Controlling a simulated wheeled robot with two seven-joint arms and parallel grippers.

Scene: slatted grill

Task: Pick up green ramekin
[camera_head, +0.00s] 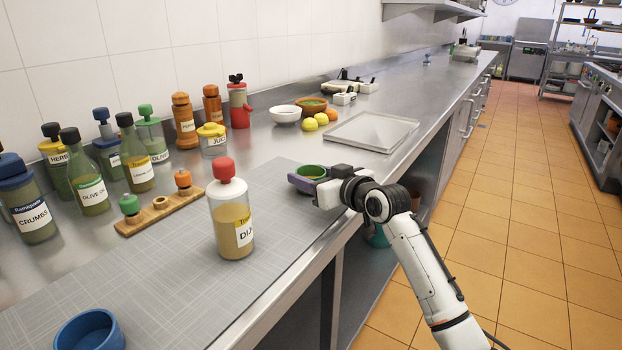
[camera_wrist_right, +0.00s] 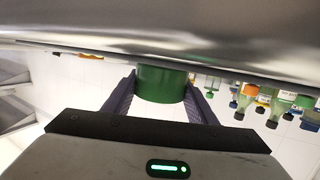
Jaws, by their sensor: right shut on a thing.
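The green ramekin (camera_head: 311,171) is at the counter's front edge, between the fingers of my right gripper (camera_head: 303,180). In the right wrist view the green ramekin (camera_wrist_right: 162,84) sits between both dark fingers of the right gripper (camera_wrist_right: 160,100), which are shut on it. That view is upside down, with the metal counter at the top. I cannot tell whether the ramekin touches the counter. Part of it is hidden by the gripper in the head view. My left gripper is not in view.
A mustard bottle with a red cap (camera_head: 232,215) stands to the left of the gripper. A blue ramekin (camera_head: 90,331) is at the near left. A metal tray (camera_head: 371,131), white bowl (camera_head: 285,113) and fruit lie beyond. Several bottles line the wall.

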